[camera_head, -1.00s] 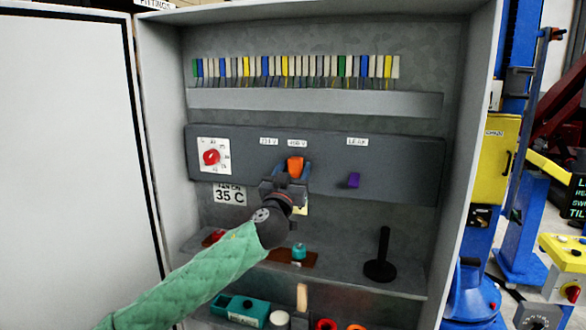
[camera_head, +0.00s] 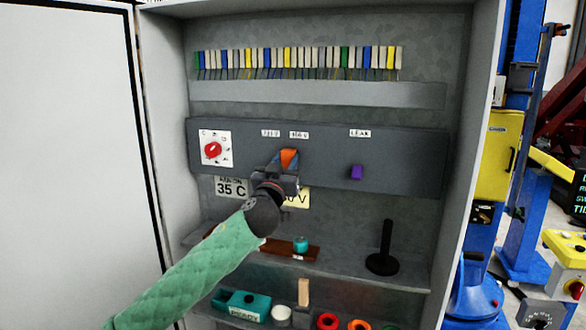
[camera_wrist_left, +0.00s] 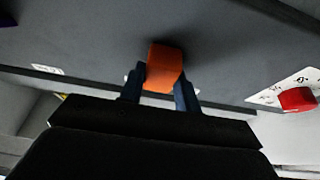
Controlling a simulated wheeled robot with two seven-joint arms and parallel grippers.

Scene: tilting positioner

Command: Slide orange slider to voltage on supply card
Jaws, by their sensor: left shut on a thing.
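The orange slider (camera_head: 289,157) is on the dark panel, below and between two small labels, nearer the right one, which seems to read 400 V. My left gripper (camera_head: 285,168) is shut on the slider. In the left wrist view the orange slider (camera_wrist_left: 164,68) sits between the two fingers of my left gripper (camera_wrist_left: 160,88). The yellow supply card (camera_head: 299,197) is below the panel; my gripper hides its left part, and only the end, "0 V", shows. My right gripper is not in view.
The panel (camera_head: 400,165) also carries a red dial (camera_head: 213,150) at left and a purple slider (camera_head: 357,172) under a LEAK label. A white 35 C card (camera_head: 231,187) hangs below. A black post (camera_head: 384,255) stands on the shelf at right. The cabinet walls close in both sides.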

